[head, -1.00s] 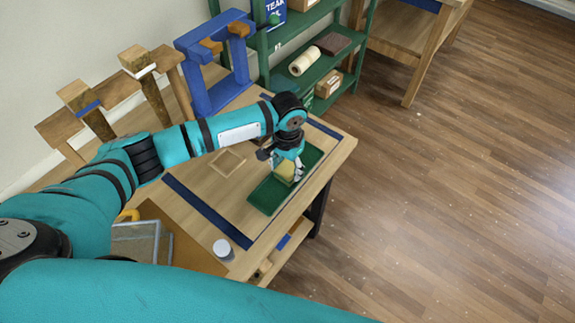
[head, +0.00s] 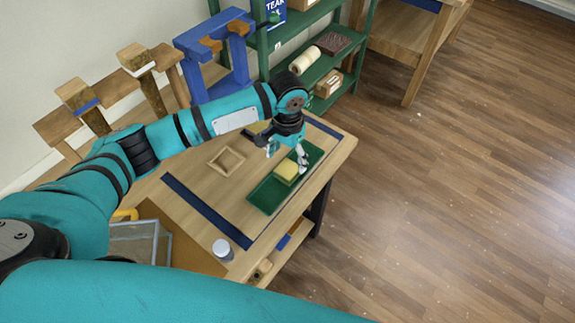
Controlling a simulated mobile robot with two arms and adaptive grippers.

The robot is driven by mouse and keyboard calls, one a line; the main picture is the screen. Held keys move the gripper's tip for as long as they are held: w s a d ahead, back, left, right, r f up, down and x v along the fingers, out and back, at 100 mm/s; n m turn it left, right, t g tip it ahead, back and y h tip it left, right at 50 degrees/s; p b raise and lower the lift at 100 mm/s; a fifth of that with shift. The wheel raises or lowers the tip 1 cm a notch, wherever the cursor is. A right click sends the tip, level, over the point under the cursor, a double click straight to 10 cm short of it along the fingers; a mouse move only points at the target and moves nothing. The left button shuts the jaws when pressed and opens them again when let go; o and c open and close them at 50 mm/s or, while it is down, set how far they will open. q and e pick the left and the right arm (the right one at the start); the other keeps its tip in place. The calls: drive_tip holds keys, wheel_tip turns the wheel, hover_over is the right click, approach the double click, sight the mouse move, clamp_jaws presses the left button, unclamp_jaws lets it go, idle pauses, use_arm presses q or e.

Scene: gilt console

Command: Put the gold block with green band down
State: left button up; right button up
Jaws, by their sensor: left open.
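The gold block (head: 287,170) sits in the green tray (head: 266,195) on the workbench, near the tray's middle. Its green band is hard to make out at this size against the green tray. My left gripper (head: 287,156) is open above and around the far side of the block, with one finger to its left and one by its right side. I cannot tell whether a finger still touches the block. My right gripper is not in view.
A small square wooden frame (head: 226,161) lies left of the tray. A blue stand (head: 218,62) and a green shelf (head: 330,60) stand behind.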

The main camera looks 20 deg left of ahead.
sight(288, 169)
use_arm(q)
wheel_tip(288, 169, up, 8)
drive_tip(key=shift+f+b, duration=0.25)
drive_tip(key=shift+b, duration=0.2)
